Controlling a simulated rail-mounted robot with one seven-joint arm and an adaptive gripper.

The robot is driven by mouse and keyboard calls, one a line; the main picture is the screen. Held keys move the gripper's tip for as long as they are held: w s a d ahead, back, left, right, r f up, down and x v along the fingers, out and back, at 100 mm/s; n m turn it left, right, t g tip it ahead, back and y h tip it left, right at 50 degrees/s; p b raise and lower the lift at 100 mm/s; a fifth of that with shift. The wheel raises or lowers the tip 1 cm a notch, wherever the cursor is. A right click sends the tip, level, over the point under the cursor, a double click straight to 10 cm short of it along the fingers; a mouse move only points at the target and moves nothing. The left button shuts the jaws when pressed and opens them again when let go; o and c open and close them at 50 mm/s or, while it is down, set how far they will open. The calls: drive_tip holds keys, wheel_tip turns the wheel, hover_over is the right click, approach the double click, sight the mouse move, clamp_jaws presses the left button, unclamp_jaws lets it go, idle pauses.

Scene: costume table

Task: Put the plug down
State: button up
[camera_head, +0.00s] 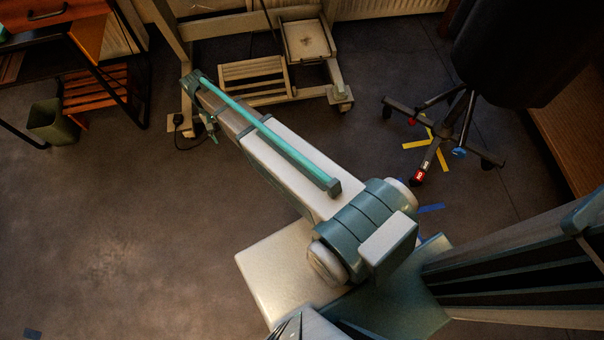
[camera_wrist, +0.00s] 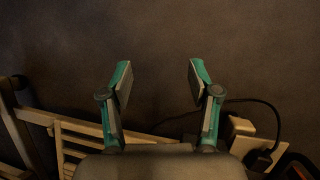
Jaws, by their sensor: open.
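My gripper (camera_wrist: 160,80) is open in the wrist view. Its two teal fingers with grey pads stand wide apart, and only bare dark floor shows between them. A black plug (camera_wrist: 262,158) sits low at the right of the wrist view, against a cream block (camera_wrist: 243,134), apart from the fingers. Its black cable (camera_wrist: 232,101) curves up and left behind the right finger. In the head view the small dark plug (camera_head: 178,119) shows left of my arm, near the floor beside the cream frame. My gripper is mostly hidden by my arm there.
A cream wheeled frame (camera_head: 345,96) with a slatted shelf (camera_head: 252,76) stands beyond my arm. A green bin (camera_head: 52,122) and desk stand at left. A dark chair (camera_head: 463,120) stands at right.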

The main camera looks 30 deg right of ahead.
drive_tip(key=s+d+r+g, duration=0.1)
drive_tip(key=s+d+g, duration=0.1)
drive_tip(key=s, duration=1)
drive_tip(key=s+d+r+n+g, duration=0.1)
drive_tip(key=s+d, duration=0.4)
drive_tip(key=s, duration=0.8)
drive_tip(key=s+d+r+n+g, duration=0.1)
drive_tip(key=s+d+r+g, duration=0.2)
drive_tip(key=s, duration=1)
drive_tip(key=shift+s+d+g+y, duration=0.2)
drive_tip(key=shift+d+g+y, duration=0.1)
drive_tip(key=shift+d+g, duration=0.5)
drive_tip(key=shift+a+r, duration=0.15)
wheel_tip(320, 180, up, 16)
drive_tip(key=s+t+p, duration=0.2)
drive_tip(key=t+p, duration=0.3)
drive_tip(key=p, duration=2.7)
drive_tip(key=shift+a+p, duration=0.15)
drive_tip(key=shift+p, duration=0.25)
drive_tip(key=shift+s, duration=0.1)
